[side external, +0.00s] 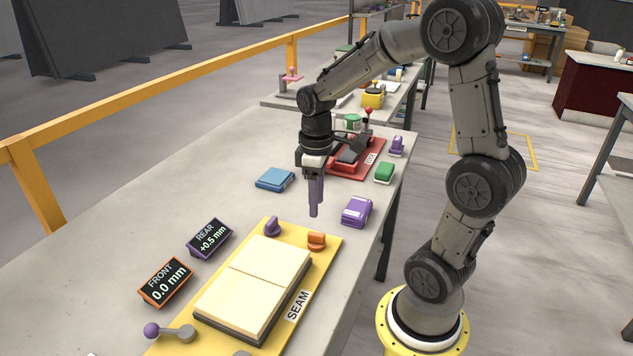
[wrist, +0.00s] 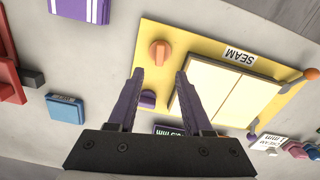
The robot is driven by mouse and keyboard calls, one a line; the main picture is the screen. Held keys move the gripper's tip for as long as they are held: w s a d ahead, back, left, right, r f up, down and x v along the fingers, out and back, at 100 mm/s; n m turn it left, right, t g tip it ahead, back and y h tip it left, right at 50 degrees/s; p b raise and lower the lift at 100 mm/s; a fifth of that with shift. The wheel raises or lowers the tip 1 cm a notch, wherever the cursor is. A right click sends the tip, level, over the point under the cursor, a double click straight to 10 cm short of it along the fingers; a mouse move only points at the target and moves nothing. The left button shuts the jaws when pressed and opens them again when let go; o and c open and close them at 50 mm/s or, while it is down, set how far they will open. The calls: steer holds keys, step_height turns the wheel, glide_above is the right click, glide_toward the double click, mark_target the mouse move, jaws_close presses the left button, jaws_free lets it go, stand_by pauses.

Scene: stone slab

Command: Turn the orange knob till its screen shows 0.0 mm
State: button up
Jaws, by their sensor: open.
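The orange knob (side external: 316,241) stands on the yellow SEAM plate (side external: 329,248), at its far right corner. In the wrist view the orange knob (wrist: 160,52) shows just beyond my fingertips. The orange-framed FRONT screen (side external: 165,282) reads 0.0 mm. The purple-framed REAR screen (side external: 209,239) reads +0.5 mm. A purple knob (side external: 272,226) stands to the left of the orange one; in the wrist view my finger partly hides it. My gripper (side external: 314,212) is open and empty, pointing down above the orange knob and apart from it. In the wrist view my gripper (wrist: 159,73) has a clear gap between its fingers.
Two cream panels (side external: 255,275) lie side by side on the plate. A purple-ended lever (side external: 172,332) is at its near end. The slab's left side is clear.

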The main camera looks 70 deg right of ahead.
steer(key=shift+r, duration=2.4)
steer(key=shift+a, duration=0.1)
steer(key=s+a+r+n+t, duration=0.2)
steer(key=s+a+r+t, duration=0.1)
steer(key=a+r, duration=0.4)
steer(key=s+a+f+m+t, duration=0.2)
steer(key=s+a+f+m, duration=0.1)
steer(key=s, duration=0.4)
steer(key=shift+s+a+m+t, duration=0.3)
steer(key=shift+a+m, duration=0.2)
steer(key=shift+a, duration=0.4)
